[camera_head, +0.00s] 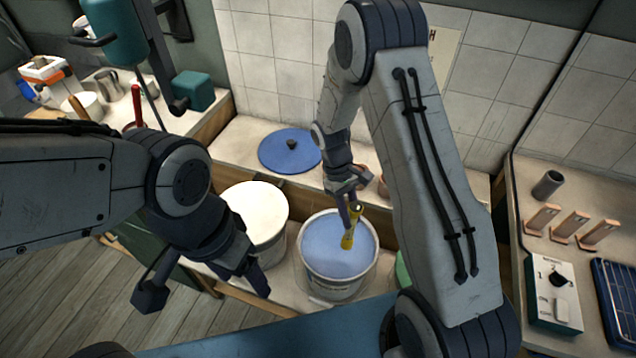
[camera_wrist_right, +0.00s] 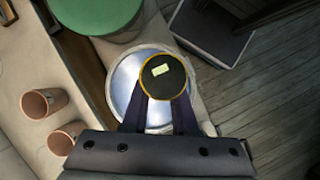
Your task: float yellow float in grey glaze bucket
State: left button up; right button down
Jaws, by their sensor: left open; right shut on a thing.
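The yellow float (camera_head: 348,240) is a slim yellow piece held upright by my right gripper (camera_head: 352,200). In the right wrist view its end is a dark disc with a yellow rim and a pale label (camera_wrist_right: 160,75), between the fingers of my right gripper (camera_wrist_right: 160,112). The grey glaze bucket (camera_head: 325,285) is open and full of blue-grey liquid; its pale surface also shows in the wrist view (camera_wrist_right: 123,80). The float is over this surface; I cannot tell whether its lower end touches the liquid. My left gripper (camera_head: 205,287) is open and empty, left of the buckets.
A bucket with a white top (camera_head: 255,208) stands left of the glaze bucket. A green round top (camera_wrist_right: 95,12) is on its other side. A blue disc (camera_head: 290,151) lies on the counter behind. Terracotta cups (camera_wrist_right: 45,103) stand nearby. A control box (camera_head: 552,292) is at right.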

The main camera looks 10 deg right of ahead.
jog(key=w+a+r+n+t+h+p, duration=0.25)
jog(key=w+r+n+t, duration=0.2)
jog(key=n, duration=1.05)
notch_tip(320, 180, down, 19)
jog(key=b, duration=1.7)
jog(key=shift+d+f+t+h+b, duration=0.15)
jog(key=shift+d+t+h+b, duration=0.2)
jog(key=shift+d+t+b, duration=0.1)
jog(key=shift+s, duration=0.1)
jog(key=c, duration=0.6)
grip_release()
jog(key=p+v, duration=0.1)
jog(key=v, duration=0.9)
jog(key=shift+r, duration=0.2)
jog(key=shift+a+r, duration=0.1)
